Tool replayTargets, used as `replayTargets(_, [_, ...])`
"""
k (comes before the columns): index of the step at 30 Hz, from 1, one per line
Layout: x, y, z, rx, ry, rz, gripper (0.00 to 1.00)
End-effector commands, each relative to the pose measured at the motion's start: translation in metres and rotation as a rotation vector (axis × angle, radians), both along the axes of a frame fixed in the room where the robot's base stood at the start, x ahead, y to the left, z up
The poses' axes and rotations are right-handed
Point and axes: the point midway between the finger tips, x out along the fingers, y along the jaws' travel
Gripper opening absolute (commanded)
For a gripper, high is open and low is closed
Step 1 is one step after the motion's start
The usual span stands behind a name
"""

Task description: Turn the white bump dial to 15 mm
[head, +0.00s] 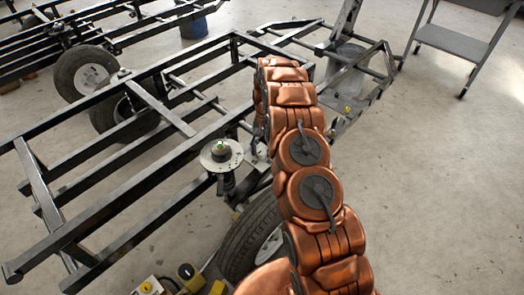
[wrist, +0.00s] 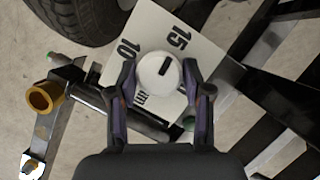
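The white dial (wrist: 152,82) is round and has a short dark pointer mark, which points up and right, roughly toward the printed 15. It sits on a pale scale plate (wrist: 204,62) printed with 10, 15 and mm. My gripper (wrist: 160,72) has one finger on each side of the dial. The fingers are spread, with what looks like a narrow gap on either side; I cannot tell whether either one touches. In the head view the dial and my gripper do not show, and my copper arm covers part of that area.
A black frame (head: 150,92) of open bars fills the left and middle. A spring mount with a round top plate (head: 221,157) stands beside my arm. A tire (wrist: 77,18) and a brass-coloured ring (wrist: 45,96) lie near the dial.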

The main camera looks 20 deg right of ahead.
Motion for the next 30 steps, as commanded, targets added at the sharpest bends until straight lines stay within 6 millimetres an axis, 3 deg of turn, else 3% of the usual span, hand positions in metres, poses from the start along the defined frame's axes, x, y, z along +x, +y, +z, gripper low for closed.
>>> replayTargets(5, [-0.002,0.002,-0.001,0.002,0.006,0.002,0.7])
replayTargets(17, [-0.001,0.001,0.004,0.003,0.009,0.003,0.7])
replayTargets(30, [0.021,-0.013,0.065,0.002,0.008,0.002,0.7])
